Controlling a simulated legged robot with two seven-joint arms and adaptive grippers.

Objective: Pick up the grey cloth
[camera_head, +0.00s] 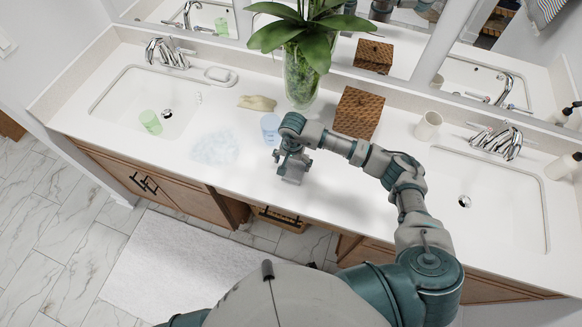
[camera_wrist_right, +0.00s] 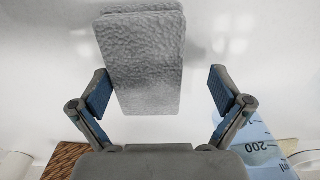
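The grey cloth (camera_wrist_right: 145,62) is a folded, rough-textured rectangle lying on the white counter in the right wrist view. My right gripper (camera_wrist_right: 160,90) is open, with one finger on each side of the cloth's near part. The cloth's left edge lies close to the left finger, and a wider gap shows at the right finger. No grip on the cloth shows. In the head view my right gripper (camera_head: 293,165) points down at the counter, and a grey patch, likely the cloth, shows at its tips, partly hidden. My left gripper is not in view.
A blue measuring cup (camera_head: 270,128) stands close to the gripper; it also shows in the wrist view (camera_wrist_right: 258,150). A woven box (camera_head: 358,113) and plant vase (camera_head: 300,78) stand behind. A pale bluish smear (camera_head: 215,147) lies left. A green cup (camera_head: 150,122) is in the left sink.

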